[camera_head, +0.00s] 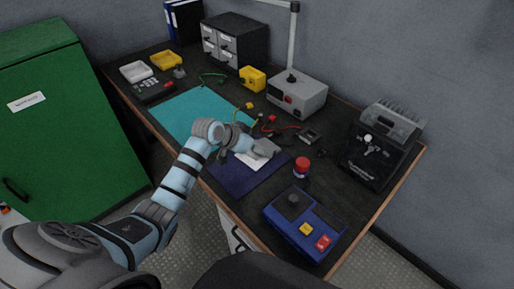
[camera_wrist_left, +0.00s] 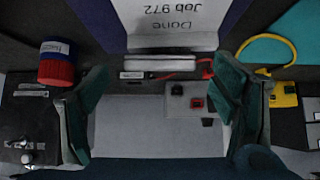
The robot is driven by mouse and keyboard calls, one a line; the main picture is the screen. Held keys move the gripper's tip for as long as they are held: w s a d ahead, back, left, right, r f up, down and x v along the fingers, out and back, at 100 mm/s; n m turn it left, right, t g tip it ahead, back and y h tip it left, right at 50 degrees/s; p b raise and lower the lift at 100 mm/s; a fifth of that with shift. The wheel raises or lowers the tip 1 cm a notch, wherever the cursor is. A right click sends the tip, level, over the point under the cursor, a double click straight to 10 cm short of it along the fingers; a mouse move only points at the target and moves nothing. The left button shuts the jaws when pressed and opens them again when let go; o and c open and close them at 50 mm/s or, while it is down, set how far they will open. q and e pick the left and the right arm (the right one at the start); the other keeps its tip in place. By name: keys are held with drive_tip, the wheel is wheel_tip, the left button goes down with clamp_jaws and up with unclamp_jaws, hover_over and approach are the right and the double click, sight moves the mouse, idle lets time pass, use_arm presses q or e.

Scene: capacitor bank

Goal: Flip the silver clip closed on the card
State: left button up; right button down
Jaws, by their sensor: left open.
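The white card (camera_wrist_left: 168,20), printed "Done Job 972" and upside down in the left wrist view, lies on a dark blue mat (camera_wrist_left: 100,22). A silver bar, apparently the clip (camera_wrist_left: 160,64), lies along its near edge there; whether it is raised or flat is unclear. In the head view the card (camera_head: 248,161) is partly covered by my left gripper (camera_head: 264,149), which hides the clip. The left gripper's green-padded fingers (camera_wrist_left: 160,100) are wide apart with nothing between them. My right gripper is not in view.
A red-capped jar (camera_head: 302,167) stands right of the mat. A blue control box (camera_head: 304,223) sits at the front edge. A grey supply box (camera_head: 297,94) with leads and a black machine (camera_head: 375,150) stand behind. The teal mat (camera_head: 205,118) is mostly clear.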

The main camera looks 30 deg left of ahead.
use_arm(q)
drive_tip(key=shift+w+d+f, duration=0.1)
drive_tip(key=c, duration=1.2)
drive_tip(key=shift+o, duration=0.2)
drive_tip(key=shift+s+f, duration=0.2)
drive_tip(key=shift+f, duration=0.15)
drive_tip(key=f+t+b, duration=0.1)
drive_tip(key=t+b, duration=0.1)
drive_tip(key=b, duration=0.1)
drive_tip(key=shift+s+a+f+h, duration=0.2)
drive_tip(key=shift+f+h, duration=0.15)
drive_tip(key=shift+h, duration=0.05)
drive_tip(key=shift+r+t+b, duration=0.1)
drive_tip(key=shift+t+b, duration=0.2)
drive_tip(key=shift+t, duration=0.2)
drive_tip(key=shift+r, duration=0.2)
drive_tip(key=o, duration=1.2)
drive_tip(key=shift+c, duration=0.2)
